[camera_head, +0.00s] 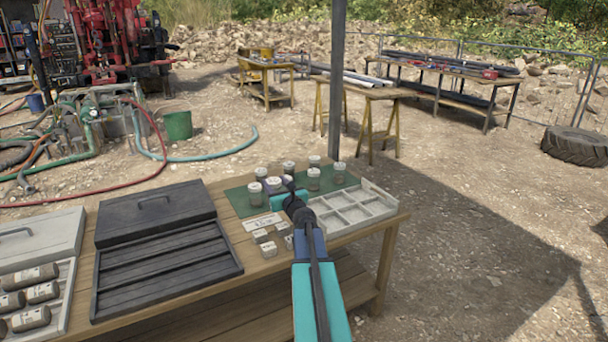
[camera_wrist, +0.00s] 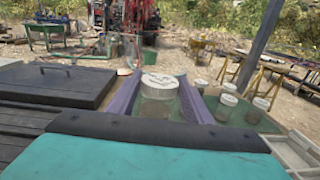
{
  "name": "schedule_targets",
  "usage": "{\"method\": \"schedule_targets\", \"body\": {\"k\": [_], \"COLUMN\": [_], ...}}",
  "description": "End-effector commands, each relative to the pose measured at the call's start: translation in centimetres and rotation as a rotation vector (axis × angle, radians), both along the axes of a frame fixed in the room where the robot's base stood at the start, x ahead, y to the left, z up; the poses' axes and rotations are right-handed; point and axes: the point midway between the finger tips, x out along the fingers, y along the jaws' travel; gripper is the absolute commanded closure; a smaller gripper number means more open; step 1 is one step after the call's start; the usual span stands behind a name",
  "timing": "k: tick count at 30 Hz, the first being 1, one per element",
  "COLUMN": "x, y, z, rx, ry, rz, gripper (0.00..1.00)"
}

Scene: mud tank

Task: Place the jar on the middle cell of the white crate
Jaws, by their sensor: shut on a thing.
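A clear jar with a white lid stands between my gripper's two purple fingers (camera_wrist: 158,103) in the wrist view; the jar (camera_wrist: 158,98) is gripped and upright. In the head view my gripper (camera_head: 281,187) is over the green mat (camera_head: 236,203), with the held jar's pale lid (camera_head: 273,182) partly hidden behind it. I cannot tell whether the jar's base touches the mat. The white crate (camera_head: 366,224) lies right of my gripper on the wooden table, with several low-walled cells that look empty. My arm covers part of its left side.
Several similar jars (camera_head: 313,178) stand on the mat around and behind my gripper. Small grey blocks (camera_head: 268,249) and a white label card (camera_head: 262,222) lie in front. A dark ribbed box with lid (camera_head: 165,269) is at left. A grey post (camera_head: 337,80) rises behind the table.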

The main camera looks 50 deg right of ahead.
Motion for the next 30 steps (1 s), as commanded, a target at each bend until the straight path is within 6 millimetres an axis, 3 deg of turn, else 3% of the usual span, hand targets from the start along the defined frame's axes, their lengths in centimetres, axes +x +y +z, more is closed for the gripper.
{"method": "schedule_targets", "body": {"k": [1, 6, 15, 23, 30], "x": [0.6, 2.4, 3.5, 2.5, -0.2], "y": [2.2, 8.8, 20.9, 31.4, 40.8], "z": [-0.4, -1.6, -3.8, -5.4, -6.6], "rx": [0.001, 0.002, 0.002, 0.002, 0.002], "ry": [0.0, -0.001, -0.001, -0.001, -0.002], "rz": [0.049, 0.206, 0.49, 0.742, 0.979], "gripper": [0.93, 0.93, 0.93, 0.93, 0.93]}}
